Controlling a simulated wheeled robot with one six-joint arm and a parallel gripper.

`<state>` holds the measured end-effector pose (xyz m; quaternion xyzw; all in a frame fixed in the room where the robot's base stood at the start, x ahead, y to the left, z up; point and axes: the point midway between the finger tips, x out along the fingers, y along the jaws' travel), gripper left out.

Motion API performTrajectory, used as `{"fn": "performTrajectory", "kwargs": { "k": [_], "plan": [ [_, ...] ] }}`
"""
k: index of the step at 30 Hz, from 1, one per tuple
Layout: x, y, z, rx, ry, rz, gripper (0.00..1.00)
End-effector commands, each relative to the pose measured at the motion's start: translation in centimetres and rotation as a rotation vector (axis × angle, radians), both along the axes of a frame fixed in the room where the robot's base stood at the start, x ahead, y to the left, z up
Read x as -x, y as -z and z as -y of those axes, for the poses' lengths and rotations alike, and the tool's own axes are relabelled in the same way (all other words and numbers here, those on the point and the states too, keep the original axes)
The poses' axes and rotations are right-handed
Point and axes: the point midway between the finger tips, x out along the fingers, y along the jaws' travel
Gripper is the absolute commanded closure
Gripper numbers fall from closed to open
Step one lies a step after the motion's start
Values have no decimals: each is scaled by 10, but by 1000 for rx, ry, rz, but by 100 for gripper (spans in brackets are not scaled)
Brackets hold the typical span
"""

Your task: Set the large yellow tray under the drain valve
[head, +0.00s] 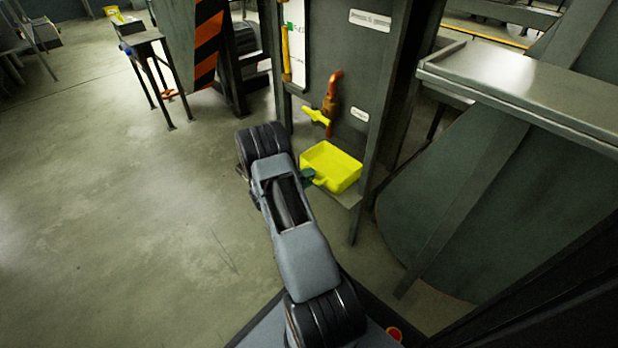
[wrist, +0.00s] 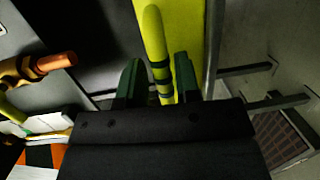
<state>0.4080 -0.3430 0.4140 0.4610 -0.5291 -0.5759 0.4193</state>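The large yellow tray (head: 340,174) is at the small shelf on the dark cabinet, upright and below the drain valve (head: 331,98). The valve has a copper-red pipe and a yellow lever (head: 315,117). My gripper (head: 307,178) is at the tray's near left side. In the wrist view, the green fingers of my gripper (wrist: 160,84) lie close on both sides of the tray's yellow, black-banded handle (wrist: 155,35) and look shut on it. The tray's yellow wall (wrist: 190,25) is behind the handle. Whether its base touches the shelf is hard to tell.
The shelf's bare edge (head: 345,201) shows below the tray. The dark cabinet panel (head: 362,75) stands behind it. A large dark machine with a metal ledge (head: 520,85) is on the right. A small table (head: 143,39) stands far left. The floor on the left is clear.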

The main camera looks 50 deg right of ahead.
Motion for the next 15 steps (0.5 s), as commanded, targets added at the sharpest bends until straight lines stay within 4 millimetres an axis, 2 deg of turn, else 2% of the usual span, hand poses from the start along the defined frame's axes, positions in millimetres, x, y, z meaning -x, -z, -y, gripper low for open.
{"fn": "performTrajectory", "kwargs": {
  "k": [1,3,11,15],
  "plan": [
    [0,0,0,0,0,0,64],
    [0,0,0,0,0,0,58],
    [-1,-1,-1,0,0,0,58],
    [-4,-3,-14,0,-4,-1,58]
  ]
}}
